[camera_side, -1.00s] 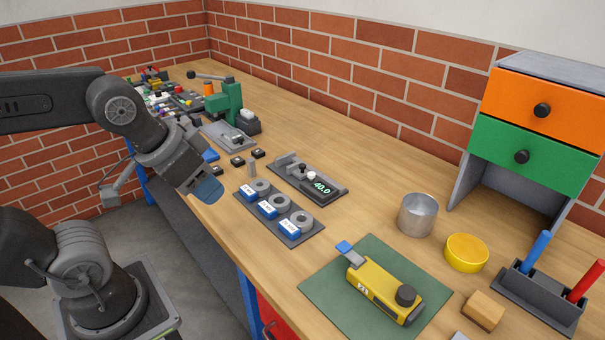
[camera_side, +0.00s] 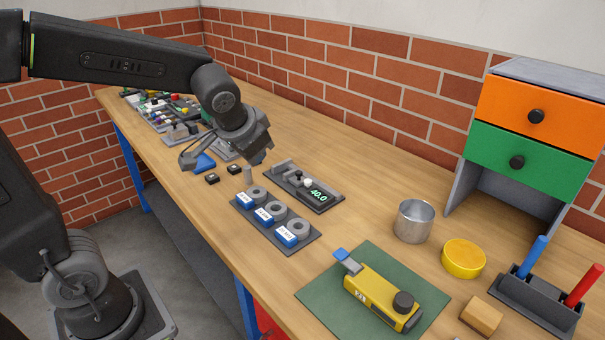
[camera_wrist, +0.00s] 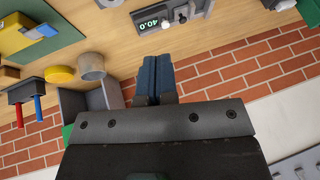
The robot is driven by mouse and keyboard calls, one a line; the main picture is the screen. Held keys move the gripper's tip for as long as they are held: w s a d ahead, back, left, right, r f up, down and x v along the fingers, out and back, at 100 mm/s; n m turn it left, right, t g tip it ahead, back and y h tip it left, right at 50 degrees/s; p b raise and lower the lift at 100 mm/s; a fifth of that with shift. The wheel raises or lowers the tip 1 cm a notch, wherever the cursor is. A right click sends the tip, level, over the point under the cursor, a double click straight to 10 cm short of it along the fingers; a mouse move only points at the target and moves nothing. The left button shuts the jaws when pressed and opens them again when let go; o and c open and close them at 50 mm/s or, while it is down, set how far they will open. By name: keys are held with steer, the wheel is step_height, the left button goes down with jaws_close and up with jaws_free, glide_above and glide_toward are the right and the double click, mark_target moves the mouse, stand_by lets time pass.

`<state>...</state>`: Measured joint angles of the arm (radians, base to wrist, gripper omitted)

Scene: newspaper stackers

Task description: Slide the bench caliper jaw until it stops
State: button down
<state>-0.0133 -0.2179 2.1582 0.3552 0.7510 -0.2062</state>
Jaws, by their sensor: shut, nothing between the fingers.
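The bench caliper (camera_side: 328,206) is a dark grey rail unit with a lit display reading 40.0 and a small white knob. It lies on the wooden bench in the side view. In the wrist view, its display end (camera_wrist: 153,24) shows upside down at the top edge, with the caliper partly cut off. My gripper (camera_side: 256,160) is above the bench near the caliper's far left end, apart from it. Its blue fingers (camera_wrist: 155,60) are together and empty in the wrist view. The fingertips are partly hidden by the gripper body in the side view.
A dark tray (camera_side: 313,233) with several grey rings and blue labels lies in front of the caliper. A metal cup (camera_side: 413,222), yellow lid (camera_side: 463,258) and yellow tool on a green mat (camera_side: 325,297) stand to the right. Bench between caliper and brick wall is clear.

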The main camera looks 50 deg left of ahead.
steer(key=m+y, duration=0.1)
steer(key=y, duration=0.1)
glide_toward(294, 171)
steer(key=s+d+r, duration=0.2)
steer(key=d+r, duration=0.1)
steer(key=d, duration=0.3)
steer(key=x, duration=1)
steer(key=shift+w+a, duration=0.15)
steer(key=a, duration=0.4)
steer(key=shift+a, duration=0.2)
